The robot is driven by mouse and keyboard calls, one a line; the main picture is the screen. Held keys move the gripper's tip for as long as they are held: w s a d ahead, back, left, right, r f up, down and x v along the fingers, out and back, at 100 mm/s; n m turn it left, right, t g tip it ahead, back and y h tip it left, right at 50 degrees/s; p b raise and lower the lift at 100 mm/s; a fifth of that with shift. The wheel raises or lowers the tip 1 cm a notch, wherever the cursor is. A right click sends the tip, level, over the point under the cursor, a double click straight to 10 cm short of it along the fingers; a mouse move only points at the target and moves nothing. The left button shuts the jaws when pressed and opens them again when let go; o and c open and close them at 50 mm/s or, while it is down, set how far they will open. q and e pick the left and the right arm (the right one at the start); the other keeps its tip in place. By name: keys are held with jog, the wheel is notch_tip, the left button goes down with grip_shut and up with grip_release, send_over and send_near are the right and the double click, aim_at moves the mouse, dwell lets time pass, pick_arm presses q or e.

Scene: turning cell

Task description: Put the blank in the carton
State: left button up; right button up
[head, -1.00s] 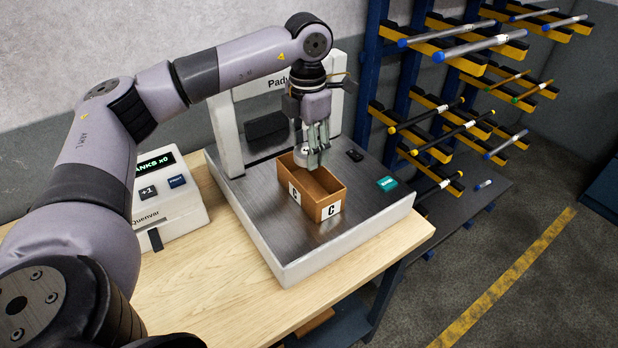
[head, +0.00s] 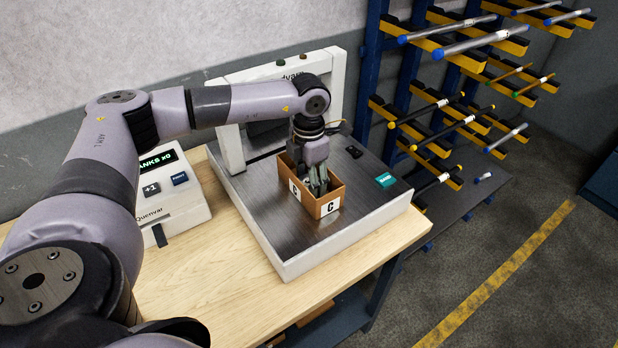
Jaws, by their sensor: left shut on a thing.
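The carton (head: 329,206) is a small open brown box with white "C" labels. It stands on the metal plate of the white machine. My left gripper (head: 318,188) points down into the carton, with its fingertips below the rim. It is shut on the blank, a small pale piece, which the fingers and carton walls now hide. I cannot tell whether the blank touches the carton's floor. My right gripper is not in view.
The machine's plate (head: 300,248) has free room around the carton. A counter box (head: 165,198) with a display and buttons stands to the left on the wooden table (head: 215,290). A blue rack (head: 405,95) holding several bars stands at the right.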

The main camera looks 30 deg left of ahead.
pick_arm(q)
jog(key=shift+f, duration=0.2)
jog(key=o, duration=1.3)
jog(key=shift+r, duration=0.1)
jog(key=shift+r, duration=0.25)
jog(key=shift+w+r, duration=0.1)
jog(key=shift+r, duration=0.15)
notch_tip(320, 180, up, 11)
jog(key=b, duration=0.3)
jog(key=shift+r+b, duration=0.15)
jog(key=shift+b, duration=0.15)
